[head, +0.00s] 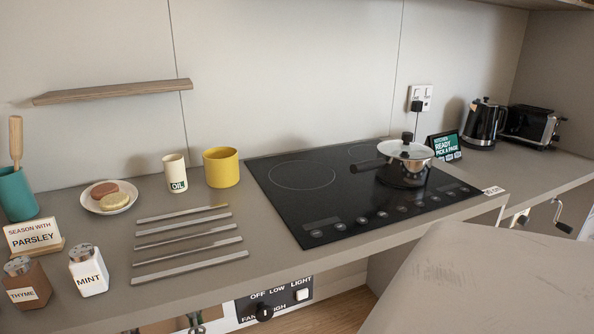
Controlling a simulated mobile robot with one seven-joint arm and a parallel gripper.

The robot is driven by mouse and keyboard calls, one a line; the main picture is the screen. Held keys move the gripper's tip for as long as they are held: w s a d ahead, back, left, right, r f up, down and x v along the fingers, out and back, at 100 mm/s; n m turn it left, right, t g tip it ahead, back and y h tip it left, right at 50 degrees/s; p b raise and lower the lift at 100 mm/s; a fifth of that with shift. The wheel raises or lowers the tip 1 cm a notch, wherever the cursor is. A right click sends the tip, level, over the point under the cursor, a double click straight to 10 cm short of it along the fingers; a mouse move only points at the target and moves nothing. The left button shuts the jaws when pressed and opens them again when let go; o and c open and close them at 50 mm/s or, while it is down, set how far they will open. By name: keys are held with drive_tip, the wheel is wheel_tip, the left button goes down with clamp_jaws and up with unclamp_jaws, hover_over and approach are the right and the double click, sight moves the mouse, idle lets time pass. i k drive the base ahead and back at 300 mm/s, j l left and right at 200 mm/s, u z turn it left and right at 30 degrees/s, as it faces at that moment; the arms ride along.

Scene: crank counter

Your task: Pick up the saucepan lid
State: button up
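The saucepan lid (398,149) sits on the saucepan (404,174) at the right side of the black cooktop. It looks pale or glassy with a metal rim and has an upright dark knob (407,138) on top. The saucepan is shiny metal, and its dark handle (368,165) points left over the cooktop. My gripper is not visible in the head view. A large pale surface, which I cannot identify for sure, fills the lower right of the picture.
A small display (447,146), kettle (484,124) and toaster (530,127) stand right of the pan. A yellow pot (221,167), oil cup (175,173) and metal bars (190,243) lie left. A wall shelf (113,92) juts out.

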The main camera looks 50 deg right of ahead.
sight(406, 150)
drive_tip(key=z, duration=2.15)
drive_tip(key=l, duration=0.15)
drive_tip(key=i, duration=0.1)
